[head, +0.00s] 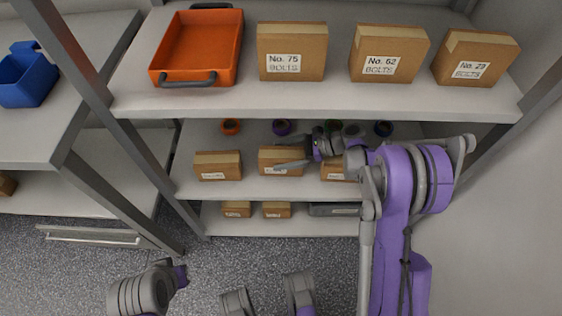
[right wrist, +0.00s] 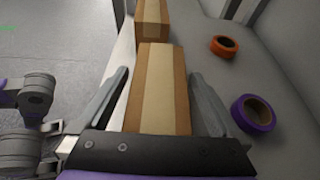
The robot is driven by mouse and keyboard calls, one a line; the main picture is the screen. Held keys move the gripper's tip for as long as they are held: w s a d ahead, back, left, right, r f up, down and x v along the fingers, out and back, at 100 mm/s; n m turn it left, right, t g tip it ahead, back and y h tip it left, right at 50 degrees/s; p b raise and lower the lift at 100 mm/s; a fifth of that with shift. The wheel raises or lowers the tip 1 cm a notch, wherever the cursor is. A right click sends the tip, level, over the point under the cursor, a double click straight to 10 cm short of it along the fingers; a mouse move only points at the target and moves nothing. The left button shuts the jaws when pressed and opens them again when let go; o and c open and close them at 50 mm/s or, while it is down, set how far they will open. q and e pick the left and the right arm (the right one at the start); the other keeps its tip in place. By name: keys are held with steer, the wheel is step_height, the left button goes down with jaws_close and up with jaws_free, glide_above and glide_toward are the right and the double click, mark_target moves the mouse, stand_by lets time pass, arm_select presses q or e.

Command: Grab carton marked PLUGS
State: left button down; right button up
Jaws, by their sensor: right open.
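Three brown cartons stand on the middle shelf in the head view: a left one (head: 217,173), a middle one (head: 268,155) and a right one (head: 333,172). Their white labels are too small to read, so I cannot tell which is marked PLUGS. In the right wrist view, the open right gripper (right wrist: 160,76) has one finger on each side of a carton (right wrist: 158,90) with a pale tape strip. A gap shows at the right finger. My left gripper is not in view.
The upper shelf (head: 390,105) holds an orange tray (head: 199,45) and BOLTS cartons. Tape rolls stand behind the middle cartons, including an orange roll (right wrist: 225,46) and a purple roll (right wrist: 252,113). Another carton (right wrist: 151,18) stands beyond. A grey post (head: 85,75) rises at left.

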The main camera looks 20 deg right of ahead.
steer(key=shift+a+f, duration=0.15)
steer(key=shift+a, duration=0.2)
steer(key=c, duration=1.4)
steer(key=shift+d, duration=0.1)
steer(key=shift+c, duration=0.4)
steer(key=shift+r, duration=0.2)
